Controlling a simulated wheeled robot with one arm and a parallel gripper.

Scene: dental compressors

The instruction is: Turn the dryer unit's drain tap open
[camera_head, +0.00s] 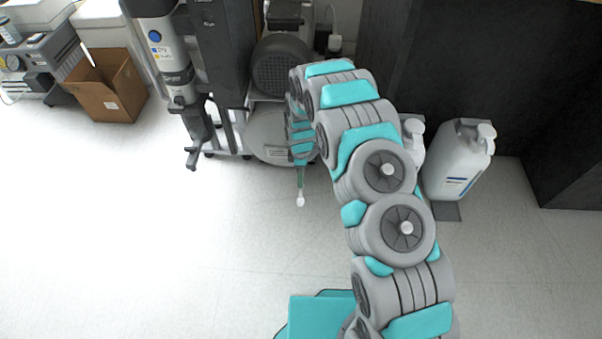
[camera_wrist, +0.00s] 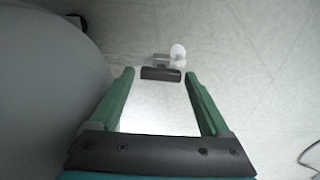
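My gripper (camera_wrist: 160,80) is open; its two green fingers are spread apart. It also shows in the head view (camera_head: 300,182), low in front of the compressor's grey tank. A short dark bar (camera_wrist: 161,74) lies across the gap between the fingertips, with no finger clearly touching it. Just past it are a small grey fitting and a white round knob (camera_wrist: 178,51). I cannot tell for sure which of these is the drain tap. In the head view, a small white piece (camera_head: 300,200) shows at the fingertips. An upright dark and grey unit (camera_head: 174,60) with a blue round label stands left of the compressor.
The grey tank (camera_wrist: 40,90) fills the left of the wrist view, close to the fingers. A white jug (camera_head: 458,160) stands right of my arm, another partly behind it. A cardboard box (camera_head: 107,90) stands at left. The pale floor (camera_head: 130,230) in front is clear.

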